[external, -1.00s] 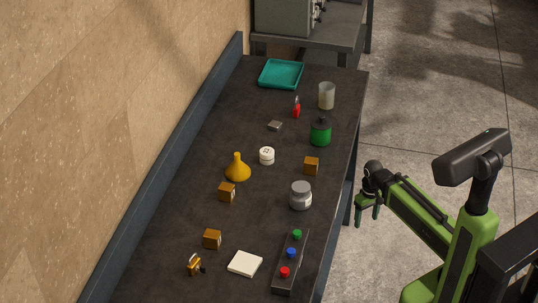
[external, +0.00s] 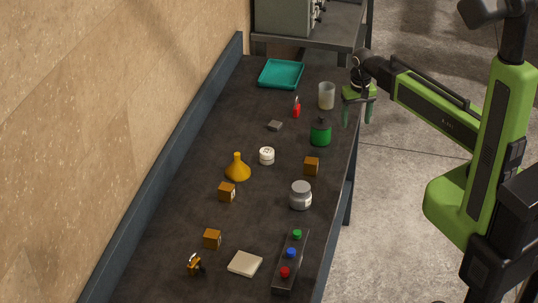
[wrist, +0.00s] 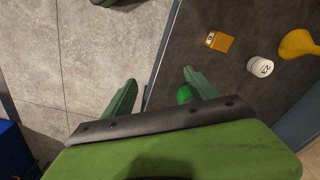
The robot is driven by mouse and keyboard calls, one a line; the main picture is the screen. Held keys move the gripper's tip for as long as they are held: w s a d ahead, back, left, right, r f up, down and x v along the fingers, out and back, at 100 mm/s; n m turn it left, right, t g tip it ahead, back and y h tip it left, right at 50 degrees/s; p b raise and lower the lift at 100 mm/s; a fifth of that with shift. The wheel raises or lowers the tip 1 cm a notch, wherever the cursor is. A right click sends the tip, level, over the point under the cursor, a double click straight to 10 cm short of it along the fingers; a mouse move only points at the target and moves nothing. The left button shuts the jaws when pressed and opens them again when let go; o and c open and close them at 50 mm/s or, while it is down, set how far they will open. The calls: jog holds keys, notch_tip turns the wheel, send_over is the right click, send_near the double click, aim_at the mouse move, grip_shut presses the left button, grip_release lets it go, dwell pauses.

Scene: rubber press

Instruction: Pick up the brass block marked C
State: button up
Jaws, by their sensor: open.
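Three brass blocks stand on the dark bench: one right of the middle (external: 311,166), one near the yellow funnel (external: 227,192) and one nearer the front (external: 212,239). Their letters are too small to read, so I cannot tell which is C. One brass block with a small mark on a pale patch shows in the wrist view (wrist: 222,43). My gripper (external: 357,122) is open and empty, raised at the bench's right edge, right of the green jar. Its two green fingers are spread in the wrist view (wrist: 160,79), with the block beyond them, to the right.
The green jar (external: 320,132) is close to my gripper. A white jar (external: 267,156), yellow funnel (external: 238,169) and grey jar (external: 301,196) stand near the blocks. A beaker (external: 327,96) and teal tray (external: 281,74) are farther back. A button box (external: 290,262) lies in front.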

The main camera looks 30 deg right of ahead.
jog(key=w+a+r+m, duration=0.1)
jog(key=w+a+m, duration=0.15)
jog(key=a, duration=0.55)
jog(key=w+a+r+m, duration=0.1)
jog(key=a+m, duration=0.3)
jog(key=a, duration=0.3)
jog(key=b, duration=1.2)
send_near(311, 160)
jog(key=shift+n+g, duration=0.25)
jog(key=shift+g, duration=0.05)
notch_tip(311, 160, down, 5)
jog(key=shift+w+a+f, duration=0.15)
jog(key=shift+f, duration=0.05)
notch_tip(311, 160, down, 5)
jog(key=b, duration=0.5)
jog(key=shift+w+f+b, duration=0.15)
jog(key=shift+b, duration=0.15)
jog(key=shift+r, duration=0.2)
grip_shut()
